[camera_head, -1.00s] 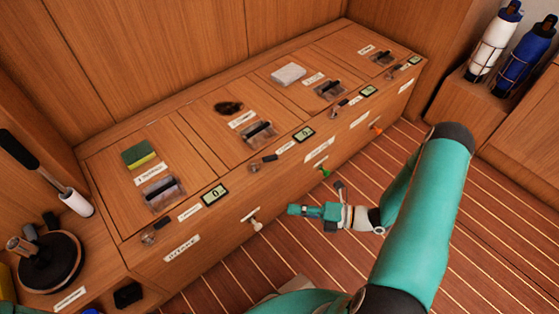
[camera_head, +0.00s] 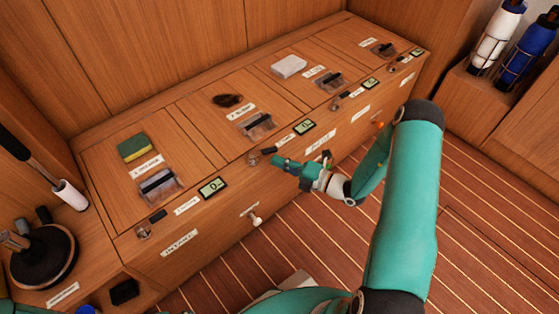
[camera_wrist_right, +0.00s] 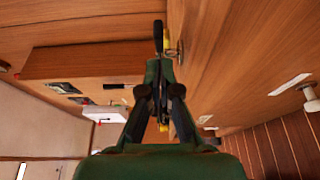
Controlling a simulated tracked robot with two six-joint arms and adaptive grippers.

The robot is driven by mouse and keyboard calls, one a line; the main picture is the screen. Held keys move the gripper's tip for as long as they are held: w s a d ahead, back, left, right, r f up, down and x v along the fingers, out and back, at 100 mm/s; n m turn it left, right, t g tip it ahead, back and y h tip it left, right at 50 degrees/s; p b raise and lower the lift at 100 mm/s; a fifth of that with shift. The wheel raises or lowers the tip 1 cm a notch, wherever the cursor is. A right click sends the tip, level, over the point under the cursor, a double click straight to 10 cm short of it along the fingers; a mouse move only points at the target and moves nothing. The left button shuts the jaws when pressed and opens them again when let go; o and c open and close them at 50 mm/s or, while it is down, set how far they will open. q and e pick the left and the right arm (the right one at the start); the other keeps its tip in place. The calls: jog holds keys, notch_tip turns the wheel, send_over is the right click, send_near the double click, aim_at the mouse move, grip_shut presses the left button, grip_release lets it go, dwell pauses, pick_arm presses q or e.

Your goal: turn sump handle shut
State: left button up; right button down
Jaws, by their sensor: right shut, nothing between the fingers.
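Small metal handles with dark grips lie along the counter's front edge, including one at the near left (camera_head: 142,232) and a second one (camera_head: 254,158) further along. Their labels are too blurred for me to tell which is the sump one. My right gripper (camera_head: 277,162) is shut and empty, just right of the second handle and close to it. I cannot tell whether they touch. In the right wrist view, the shut fingers (camera_wrist_right: 158,72) point at a dark grip (camera_wrist_right: 158,37) beside a round metal part (camera_wrist_right: 180,51). My left gripper is not in view.
Several small displays, one at the near left (camera_head: 212,188), line the counter edge. A pale knob (camera_head: 256,219) sticks out of the cabinet front. A dark round winch-like thing (camera_head: 40,260) stands at left.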

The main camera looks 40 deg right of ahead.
jog(key=shift+w+d, duration=0.2)
jog(key=shift+w, duration=0.4)
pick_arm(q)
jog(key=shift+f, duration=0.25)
